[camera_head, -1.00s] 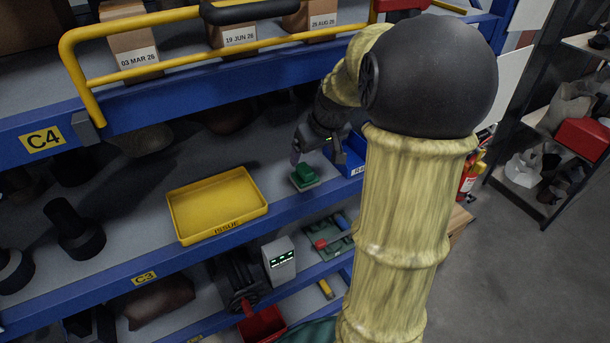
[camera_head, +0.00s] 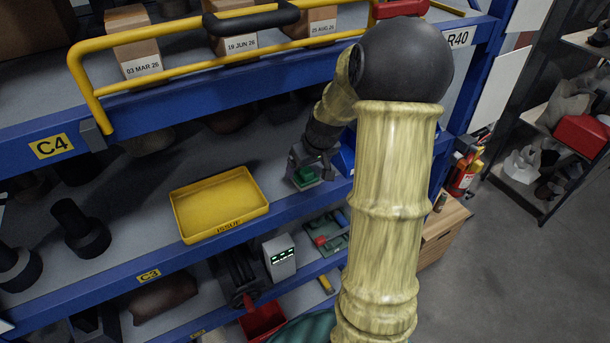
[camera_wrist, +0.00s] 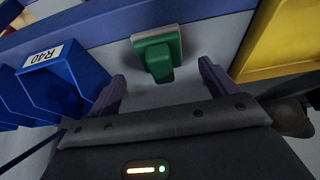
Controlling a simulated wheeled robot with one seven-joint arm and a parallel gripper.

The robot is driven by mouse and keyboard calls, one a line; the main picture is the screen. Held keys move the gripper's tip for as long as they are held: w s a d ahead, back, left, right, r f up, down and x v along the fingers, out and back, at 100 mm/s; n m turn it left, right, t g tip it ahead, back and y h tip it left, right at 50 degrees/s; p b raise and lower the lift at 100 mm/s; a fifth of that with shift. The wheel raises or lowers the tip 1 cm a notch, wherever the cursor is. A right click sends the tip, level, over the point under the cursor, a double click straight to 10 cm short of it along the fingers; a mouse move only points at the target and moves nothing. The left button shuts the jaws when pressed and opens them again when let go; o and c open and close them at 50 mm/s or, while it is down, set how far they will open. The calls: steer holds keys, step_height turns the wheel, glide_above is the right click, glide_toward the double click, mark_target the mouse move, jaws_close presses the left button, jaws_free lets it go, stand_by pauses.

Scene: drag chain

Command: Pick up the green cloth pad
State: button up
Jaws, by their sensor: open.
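The green cloth pad (camera_head: 304,177) lies on the grey shelf to the right of the yellow tray. In the wrist view the pad (camera_wrist: 158,50) is a green block with a raised part on a pale square base. My gripper (camera_head: 302,166) is over the pad in the head view and partly hides it. In the wrist view my gripper (camera_wrist: 163,72) is open, with one finger on each side of the pad's raised part. The fingertips look apart from the pad; how far above it they are I cannot tell.
The yellow tray (camera_head: 176,212) marked ISSUE is left of the pad. A blue bin (camera_head: 345,152) stands close on the right; its R40 label shows in the wrist view (camera_wrist: 42,54). The shelf's blue front edge (camera_head: 280,214) runs below. An upper shelf with a yellow rail (camera_head: 88,75) is overhead.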

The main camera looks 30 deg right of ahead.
mark_target(305, 169)
steer(key=p+x, duration=0.2)
steer(key=x, duration=0.1)
steer(key=shift+w, duration=0.3)
steer(key=shift+x, duration=0.85)
steer(key=c, duration=1.1)
